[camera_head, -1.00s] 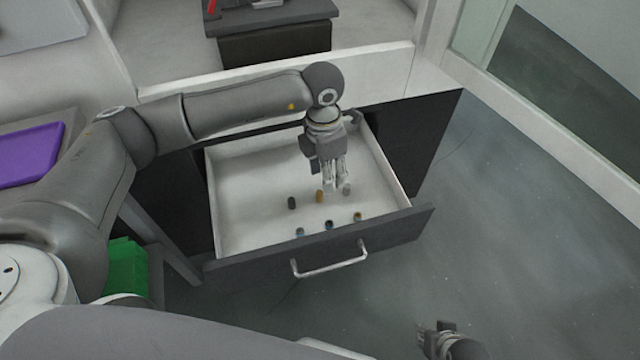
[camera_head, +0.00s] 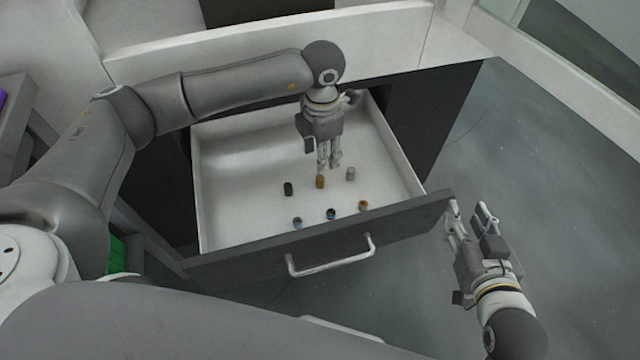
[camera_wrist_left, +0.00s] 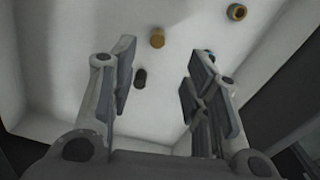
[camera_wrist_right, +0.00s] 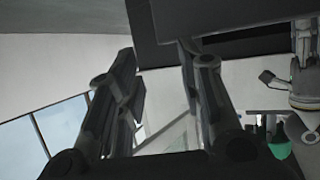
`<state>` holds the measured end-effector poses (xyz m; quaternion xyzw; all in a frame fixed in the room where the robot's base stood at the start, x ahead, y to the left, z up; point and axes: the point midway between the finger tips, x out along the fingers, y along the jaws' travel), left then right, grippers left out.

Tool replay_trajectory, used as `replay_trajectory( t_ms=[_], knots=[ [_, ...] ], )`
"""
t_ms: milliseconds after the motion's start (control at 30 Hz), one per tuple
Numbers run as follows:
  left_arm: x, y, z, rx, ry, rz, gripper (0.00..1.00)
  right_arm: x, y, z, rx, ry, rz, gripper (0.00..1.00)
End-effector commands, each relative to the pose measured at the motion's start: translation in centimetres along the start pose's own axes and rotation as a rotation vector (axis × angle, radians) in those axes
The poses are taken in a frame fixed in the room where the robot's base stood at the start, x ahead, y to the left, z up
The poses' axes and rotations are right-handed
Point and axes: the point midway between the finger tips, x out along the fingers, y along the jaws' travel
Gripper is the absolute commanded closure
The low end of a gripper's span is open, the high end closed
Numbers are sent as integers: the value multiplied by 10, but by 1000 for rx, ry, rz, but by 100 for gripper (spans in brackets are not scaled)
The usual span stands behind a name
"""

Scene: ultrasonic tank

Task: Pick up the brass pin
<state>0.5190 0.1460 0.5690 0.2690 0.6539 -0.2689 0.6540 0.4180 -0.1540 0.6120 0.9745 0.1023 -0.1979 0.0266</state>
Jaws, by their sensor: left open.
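The brass pin (camera_head: 320,182) is a small golden cylinder standing upright in the open white drawer, in the middle of the back row of pins. In the left wrist view the brass pin (camera_wrist_left: 157,38) shows beyond the gap between the fingertips. My left gripper (camera_head: 328,164) points down into the drawer just behind and above the pin. Its fingers (camera_wrist_left: 158,75) are apart with nothing between them. My right gripper (camera_head: 468,210) is outside the drawer, off its front right corner. Its fingers (camera_wrist_right: 160,75) are apart and empty.
A dark pin (camera_head: 288,188) and a light grey pin (camera_head: 350,174) flank the brass one. In front stand small ring-like pieces, one brass-coloured (camera_head: 363,205) and two bluish (camera_head: 331,214). The drawer's front panel (camera_head: 240,252) has a metal handle (camera_head: 330,258). The drawer's left floor is bare.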

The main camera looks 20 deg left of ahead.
Motion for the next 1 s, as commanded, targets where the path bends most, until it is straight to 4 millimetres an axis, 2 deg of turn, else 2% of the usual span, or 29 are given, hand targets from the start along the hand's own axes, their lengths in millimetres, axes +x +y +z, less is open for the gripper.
replay_trajectory(
  t_ms=[400, 667, 1000],
  knots=[
    [50, 0, -1, -1, 2, -2, 56, 0, -7, -54, 2, 284, -17, 65],
    [60, 0, -1, 0, 0, 0, 56, -3, -10, -70, 3, 364, -22, 65],
    [93, 2, -3, 0, 1, -2, 56, -23, -16, -116, 9, 646, -38, 65]
  ],
)
